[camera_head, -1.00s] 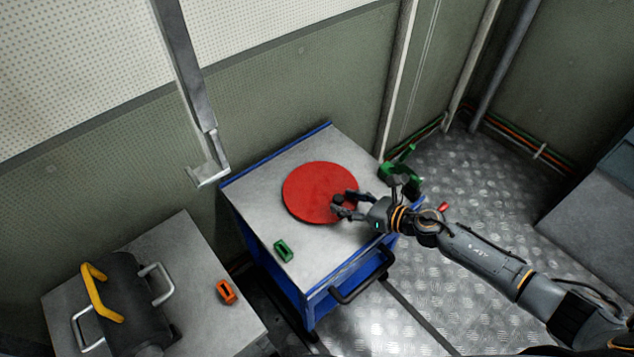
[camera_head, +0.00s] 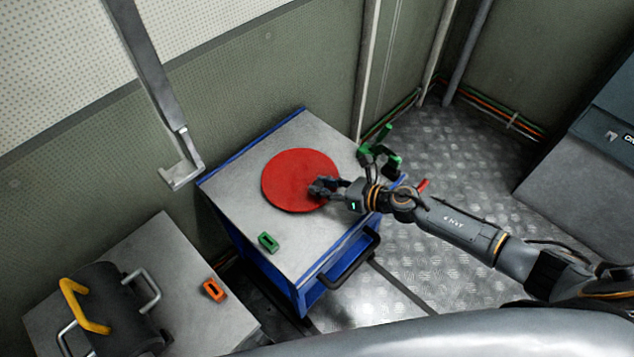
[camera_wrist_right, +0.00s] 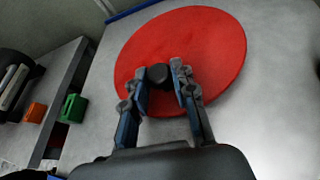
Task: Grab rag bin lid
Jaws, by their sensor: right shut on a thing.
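The rag bin lid (camera_head: 290,178) is a flat round red disc on the grey top of the blue cart. It also fills the upper middle of the right wrist view (camera_wrist_right: 190,40). My right gripper (camera_head: 322,188) reaches in from the right over the lid's near right part. In the right wrist view my gripper (camera_wrist_right: 160,80) has its two fingers on either side of a dark round knob (camera_wrist_right: 159,74) on the lid, shut on it. The lid appears to lie on the cart top. My left gripper is not in view.
The cart top (camera_head: 240,185) also bears a green block (camera_head: 268,242). An orange block (camera_head: 214,290) and a dark cylinder with handles (camera_head: 115,305) are on the lower grey surface at left. A green object (camera_head: 380,155) is behind my right wrist. A bracketed post (camera_head: 150,75) hangs at upper left.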

